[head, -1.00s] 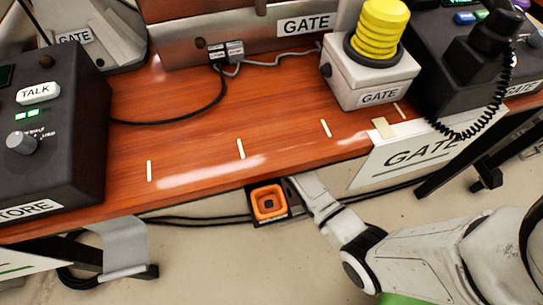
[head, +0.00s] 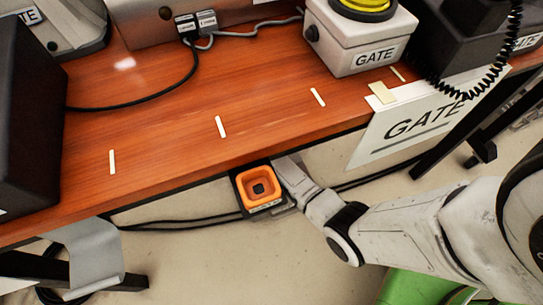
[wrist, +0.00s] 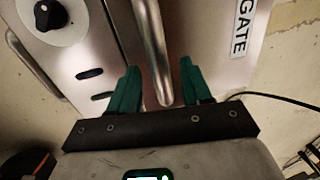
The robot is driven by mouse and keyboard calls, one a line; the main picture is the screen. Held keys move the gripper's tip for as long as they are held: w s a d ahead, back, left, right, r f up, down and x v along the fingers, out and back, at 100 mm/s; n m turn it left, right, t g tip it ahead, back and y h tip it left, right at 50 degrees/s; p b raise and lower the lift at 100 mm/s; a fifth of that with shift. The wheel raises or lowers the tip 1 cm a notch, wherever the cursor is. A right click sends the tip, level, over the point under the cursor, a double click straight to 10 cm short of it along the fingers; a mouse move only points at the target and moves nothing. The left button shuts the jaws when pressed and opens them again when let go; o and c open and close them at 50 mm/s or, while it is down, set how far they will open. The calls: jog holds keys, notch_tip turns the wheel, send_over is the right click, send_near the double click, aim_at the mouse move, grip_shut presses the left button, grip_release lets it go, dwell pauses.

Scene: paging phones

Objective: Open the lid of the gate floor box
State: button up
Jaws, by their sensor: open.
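The wrist view shows a pale metal box with a GATE label (wrist: 242,25), which I take to be the gate floor box (wrist: 205,35). A round metal bar handle (wrist: 149,40) runs down its face, its rounded end near the gripper's palm. My gripper (wrist: 159,66) is open, one green finger on each side of the bar; I cannot tell if either touches it. A seam beside the bar divides the labelled panel from a panel with a black knob (wrist: 44,14) and dark slots. No raised lid shows. In the head view I cannot make out the box or the fingers.
The wooden desk (head: 165,150) stands close above my arm's end, with a GATE sign (head: 415,125) hanging from its front edge. Black cables (head: 180,224) run along the floor beneath. A desk leg (head: 440,145) stands to the right. Open floor lies in front.

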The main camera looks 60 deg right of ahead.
jog(key=shift+c, duration=0.5)
grip_shut()
